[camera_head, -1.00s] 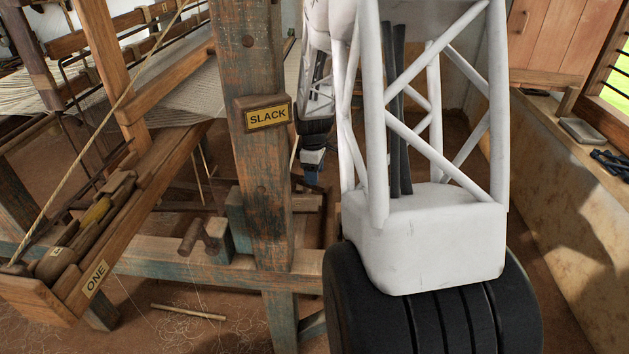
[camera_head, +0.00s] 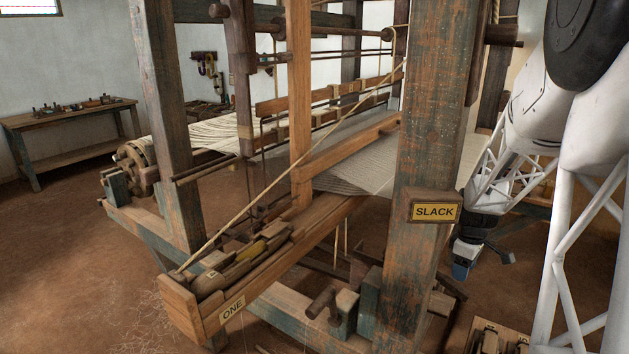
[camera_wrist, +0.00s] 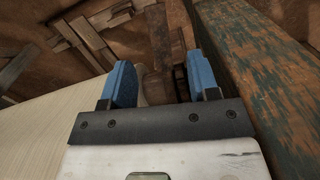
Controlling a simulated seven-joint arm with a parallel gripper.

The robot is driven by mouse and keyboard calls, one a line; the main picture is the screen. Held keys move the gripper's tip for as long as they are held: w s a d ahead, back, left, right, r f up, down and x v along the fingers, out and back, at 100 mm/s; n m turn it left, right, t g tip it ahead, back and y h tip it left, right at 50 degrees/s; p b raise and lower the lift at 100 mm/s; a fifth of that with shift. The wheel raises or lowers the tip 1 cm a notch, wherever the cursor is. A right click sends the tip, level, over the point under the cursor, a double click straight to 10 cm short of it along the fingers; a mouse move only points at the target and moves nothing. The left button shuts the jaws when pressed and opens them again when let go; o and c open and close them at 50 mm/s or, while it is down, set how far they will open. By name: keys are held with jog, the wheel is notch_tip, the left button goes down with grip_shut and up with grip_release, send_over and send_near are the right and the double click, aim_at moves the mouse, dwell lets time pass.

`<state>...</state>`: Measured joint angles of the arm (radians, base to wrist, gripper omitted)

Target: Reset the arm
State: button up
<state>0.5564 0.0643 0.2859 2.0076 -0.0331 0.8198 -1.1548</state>
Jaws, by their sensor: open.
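My gripper (camera_head: 462,268) hangs at the right of the head view, just right of the post with the SLACK sign (camera_head: 435,211). My white lattice arm comes down to it from the upper right. In the wrist view, the two blue fingers of my gripper (camera_wrist: 160,85) stand apart with nothing between them. Pale cloth (camera_wrist: 45,125) lies to their left, and a worn blue-brown post (camera_wrist: 265,80) runs close on their right. Whether a finger touches the post cannot be told.
The wooden loom (camera_head: 180,150) fills the middle of the head view, with pale cloth (camera_head: 350,165) stretched in it. A bench (camera_head: 70,127) with tools stands at the far left. Open floor (camera_head: 60,250) lies left of the loom.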

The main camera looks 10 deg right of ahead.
jog(key=s+a+f+m+g+h, duration=0.1)
jog(key=s+a+f+m+g, duration=0.2)
jog(key=s, duration=0.6)
jog(key=s+a+f+m, duration=0.3)
jog(key=s+f+m, duration=0.1)
jog(key=s, duration=0.5)
jog(key=s+a+r+t, duration=0.3)
jog(key=s+a+r, duration=0.1)
jog(key=a+r, duration=0.7)
jog(key=s+a+r+t, duration=0.3)
jog(key=a+r, duration=0.9)
jog(key=a, duration=0.5)
jog(key=shift+s+a+y, duration=0.2)
jog(key=shift+s+y, duration=0.15)
jog(key=shift+y, duration=0.05)
